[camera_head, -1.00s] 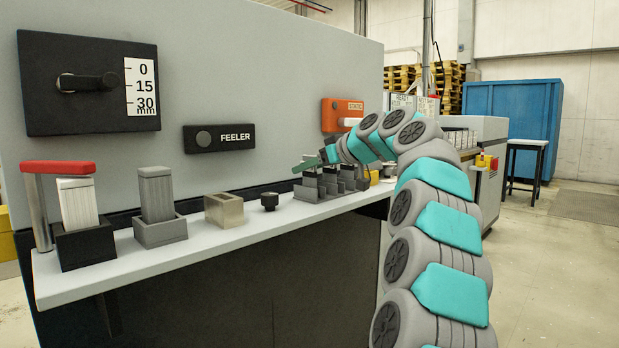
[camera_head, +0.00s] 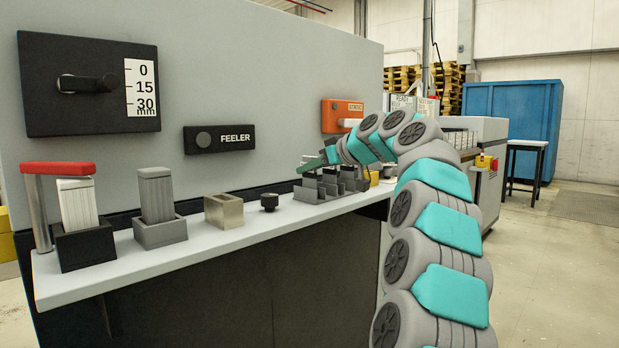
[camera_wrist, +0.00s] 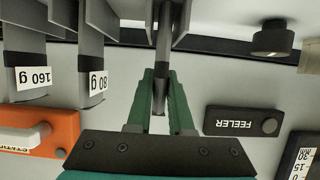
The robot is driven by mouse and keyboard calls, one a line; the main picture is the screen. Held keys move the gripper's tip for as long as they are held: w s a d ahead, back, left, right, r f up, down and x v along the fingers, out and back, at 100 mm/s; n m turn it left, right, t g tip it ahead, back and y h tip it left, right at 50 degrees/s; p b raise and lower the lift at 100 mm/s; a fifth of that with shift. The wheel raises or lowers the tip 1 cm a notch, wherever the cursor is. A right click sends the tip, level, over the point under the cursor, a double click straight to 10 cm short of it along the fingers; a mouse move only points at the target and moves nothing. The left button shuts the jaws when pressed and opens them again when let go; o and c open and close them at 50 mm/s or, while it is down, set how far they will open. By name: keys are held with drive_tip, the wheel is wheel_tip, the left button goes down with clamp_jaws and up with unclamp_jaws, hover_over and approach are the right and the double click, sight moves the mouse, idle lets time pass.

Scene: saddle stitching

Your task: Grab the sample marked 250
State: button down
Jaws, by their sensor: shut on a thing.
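My gripper (camera_wrist: 161,92) has green fingers, closed on a narrow grey strip sample (camera_wrist: 163,50). The strip's other end is between the dark grey walls of a holder slot in the wrist view. Any mark on this strip is hidden, so I cannot tell whether it reads 250. To its left in the wrist view are a sample marked 80 g (camera_wrist: 97,84) and one marked 160 g (camera_wrist: 31,83), both upside down. In the head view my gripper (camera_head: 312,163) is at the nearer end of the row of holders (camera_head: 330,186), where the marks are too small to read.
A black knob (camera_head: 269,201), a metal block (camera_head: 223,211) and two paper stacks in boxes (camera_head: 160,230) (camera_head: 84,247) stand left along the shelf (camera_head: 200,252). The FEELER panel (camera_head: 219,138) and an orange handle unit (camera_head: 342,114) are on the machine wall behind.

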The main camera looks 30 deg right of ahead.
drive_tip(key=shift+r, duration=0.25)
